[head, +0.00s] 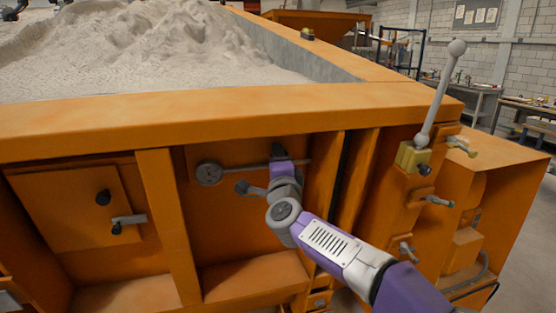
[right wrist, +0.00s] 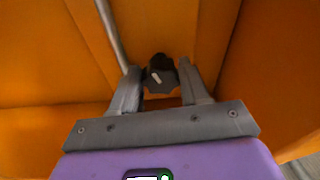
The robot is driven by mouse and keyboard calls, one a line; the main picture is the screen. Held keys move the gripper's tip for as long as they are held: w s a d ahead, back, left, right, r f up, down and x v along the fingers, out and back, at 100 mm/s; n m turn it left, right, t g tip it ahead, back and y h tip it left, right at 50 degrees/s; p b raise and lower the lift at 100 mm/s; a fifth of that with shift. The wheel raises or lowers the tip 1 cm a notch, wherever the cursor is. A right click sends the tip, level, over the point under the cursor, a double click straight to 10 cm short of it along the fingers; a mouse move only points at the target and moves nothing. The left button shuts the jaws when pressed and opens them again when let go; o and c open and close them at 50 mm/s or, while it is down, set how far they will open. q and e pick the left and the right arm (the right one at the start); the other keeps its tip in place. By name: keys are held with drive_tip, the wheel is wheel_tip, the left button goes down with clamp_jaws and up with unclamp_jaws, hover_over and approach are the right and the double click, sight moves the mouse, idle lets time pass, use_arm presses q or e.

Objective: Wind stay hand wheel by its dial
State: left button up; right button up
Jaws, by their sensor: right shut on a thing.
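A round grey dial (head: 208,174) is on the orange front panel under the sandbed's rim, and a thin grey rod runs right from it. My right gripper (head: 281,165) is at this rod's height, right of the dial, reaching into the recess; its fingertips are hidden in the head view. In the right wrist view, its fingers (right wrist: 165,85) are shut on a dark, lobed hand wheel (right wrist: 158,72) with a pale mark. The rod (right wrist: 112,32) passes beside the left finger there.
A hatch door with a grey handle (head: 128,221) is to the left. A tall lever with a ball top (head: 440,92) stands on the right post, with small handles below it. Orange uprights (head: 168,225) flank the recess. Sand (head: 120,45) fills the bed above.

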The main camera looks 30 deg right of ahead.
idle(0.3)
drive_tip(key=o, duration=1.1)
drive_tip(key=shift+c, duration=0.2)
